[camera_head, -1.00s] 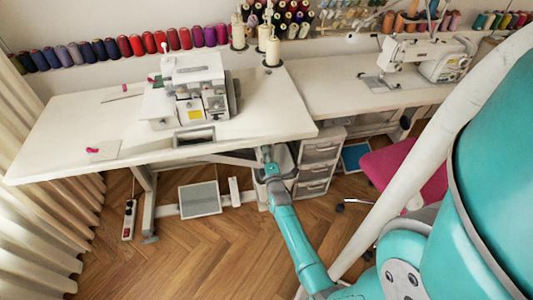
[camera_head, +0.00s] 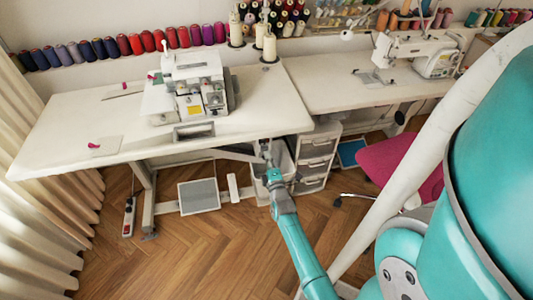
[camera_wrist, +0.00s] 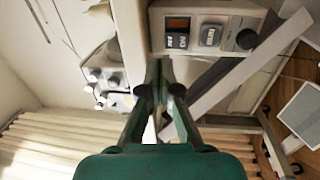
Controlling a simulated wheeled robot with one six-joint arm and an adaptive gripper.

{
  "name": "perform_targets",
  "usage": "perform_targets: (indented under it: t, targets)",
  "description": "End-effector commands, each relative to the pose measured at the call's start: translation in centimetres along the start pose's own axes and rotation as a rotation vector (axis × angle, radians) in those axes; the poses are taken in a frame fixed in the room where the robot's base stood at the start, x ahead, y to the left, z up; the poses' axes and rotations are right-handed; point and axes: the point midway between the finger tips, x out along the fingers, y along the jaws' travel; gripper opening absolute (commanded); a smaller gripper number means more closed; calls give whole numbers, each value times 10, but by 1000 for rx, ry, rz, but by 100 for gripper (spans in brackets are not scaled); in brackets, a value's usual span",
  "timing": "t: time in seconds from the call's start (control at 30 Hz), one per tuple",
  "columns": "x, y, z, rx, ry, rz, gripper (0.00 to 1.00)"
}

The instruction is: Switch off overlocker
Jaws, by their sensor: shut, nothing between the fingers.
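The overlocker (camera_head: 188,88) is a white machine with a yellow label on the left table in the head view. A grey control panel (camera_wrist: 228,38) at the top of the wrist view has a small orange-lit display, dark switches marked with white text, and a round knob (camera_wrist: 246,39). My gripper (camera_wrist: 160,66) is shut and empty, its tips just below the panel's left part; contact cannot be told. In the head view my gripper (camera_head: 267,150) is at the table's front edge.
The left table (camera_head: 75,115) holds a pink item on a pale sheet. A white drawer unit (camera_head: 316,160) and a bin stand beside my gripper. Below are a pedal plate (camera_head: 199,197) and a power strip (camera_head: 129,216). A pink chair (camera_head: 400,165) is at right.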

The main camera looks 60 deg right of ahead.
Motion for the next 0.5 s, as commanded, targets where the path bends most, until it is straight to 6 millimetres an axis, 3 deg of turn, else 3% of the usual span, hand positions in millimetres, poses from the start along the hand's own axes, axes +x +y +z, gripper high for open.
perform_targets:
  t: [0.3,0.5]
  targets:
    - [-48,11,0,0,1,-1,0]
    - [-64,16,0,1,1,0,0]
